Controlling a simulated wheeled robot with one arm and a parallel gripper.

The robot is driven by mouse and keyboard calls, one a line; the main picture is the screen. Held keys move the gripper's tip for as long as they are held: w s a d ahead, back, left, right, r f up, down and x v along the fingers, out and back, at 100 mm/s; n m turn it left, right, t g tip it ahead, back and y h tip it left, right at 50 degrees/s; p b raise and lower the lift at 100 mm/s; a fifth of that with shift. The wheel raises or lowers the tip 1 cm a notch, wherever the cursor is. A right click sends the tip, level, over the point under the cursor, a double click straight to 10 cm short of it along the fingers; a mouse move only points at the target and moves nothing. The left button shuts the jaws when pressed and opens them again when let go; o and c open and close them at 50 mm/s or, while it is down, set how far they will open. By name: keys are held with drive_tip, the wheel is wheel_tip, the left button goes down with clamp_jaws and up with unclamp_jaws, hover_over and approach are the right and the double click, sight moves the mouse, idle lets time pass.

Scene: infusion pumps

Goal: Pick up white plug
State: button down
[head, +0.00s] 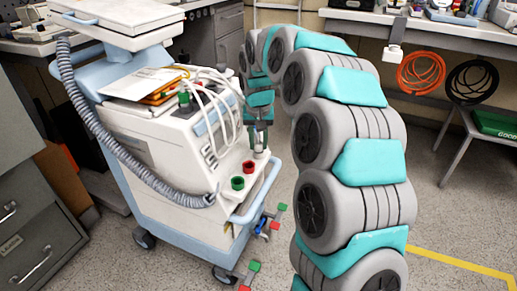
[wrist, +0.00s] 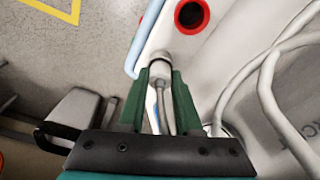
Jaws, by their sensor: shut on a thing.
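The white plug (wrist: 161,70) is between the dark green fingers of my gripper (wrist: 160,95) in the wrist view, with a grey cable trailing from it. My gripper is shut on it. In the head view, my gripper (head: 258,138) is at the right end of the white medical cart (head: 150,130), pointing down. A small white part (head: 259,153) shows just under the fingertips, beside the red socket. Whether the plug is still seated in a socket cannot be told, as the fingers cover part of it.
A red socket (head: 248,167) and a green socket (head: 237,183) lie close by on the cart's ledge. White cables (head: 215,95) loop over the cart beside my gripper. A blue rail (head: 262,195) edges the ledge. Open floor (head: 450,220) lies to the right.

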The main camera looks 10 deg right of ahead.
idle(0.6)
drive_tip(key=shift+r, duration=1.85)
drive_tip(key=s+a+r+b, duration=0.1)
drive_tip(key=s+a, duration=0.1)
drive_tip(key=s, duration=1.4)
drive_tip(key=shift+a+r+b, duration=0.15)
drive_tip(key=shift+b, duration=0.15)
